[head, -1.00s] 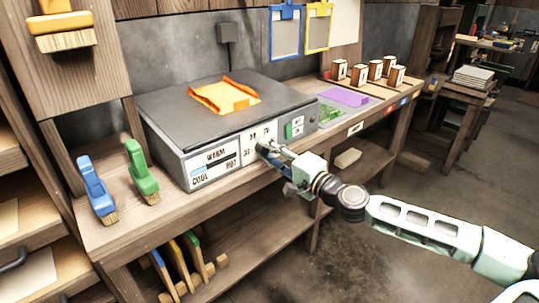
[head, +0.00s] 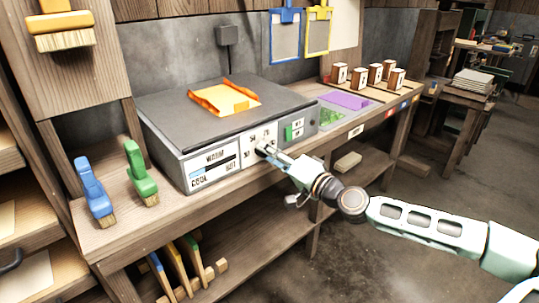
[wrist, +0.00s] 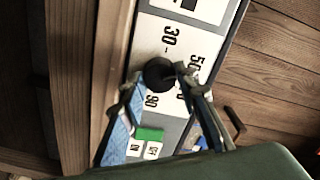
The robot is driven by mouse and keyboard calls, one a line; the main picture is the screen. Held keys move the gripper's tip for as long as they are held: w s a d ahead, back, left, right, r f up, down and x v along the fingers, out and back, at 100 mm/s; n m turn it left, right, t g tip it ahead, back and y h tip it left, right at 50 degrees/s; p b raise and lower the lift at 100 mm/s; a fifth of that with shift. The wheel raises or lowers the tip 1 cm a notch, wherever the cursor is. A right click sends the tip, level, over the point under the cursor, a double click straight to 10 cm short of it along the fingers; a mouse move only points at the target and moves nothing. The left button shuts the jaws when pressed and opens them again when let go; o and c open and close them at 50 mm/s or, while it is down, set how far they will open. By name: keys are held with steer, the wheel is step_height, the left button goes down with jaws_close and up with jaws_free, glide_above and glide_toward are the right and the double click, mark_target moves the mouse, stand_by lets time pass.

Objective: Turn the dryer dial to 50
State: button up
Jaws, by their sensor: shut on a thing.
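The dryer (head: 160,140) is a grey box with a dark flat top on the bench. Its white front panel carries numbers around a small black dial (wrist: 158,73). In the wrist view, 30, 50 and 90 can be read around the dial; another number is partly covered by a finger. My gripper (head: 266,150) is at the panel, and in the wrist view its two fingers (wrist: 160,80) are closed on the dial from both sides. The dial's pointer mark cannot be made out.
An orange tray-like piece (head: 224,97) lies on the dryer top. Left of the panel is a WARM/COOL/HOT display (head: 214,167); right of it is a green switch (head: 293,132). Blue (head: 94,188) and green (head: 141,172) brushes stand at the bench's left. The floor in front is clear.

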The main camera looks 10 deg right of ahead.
steer(key=o, duration=1.2)
steer(key=v, duration=1.2)
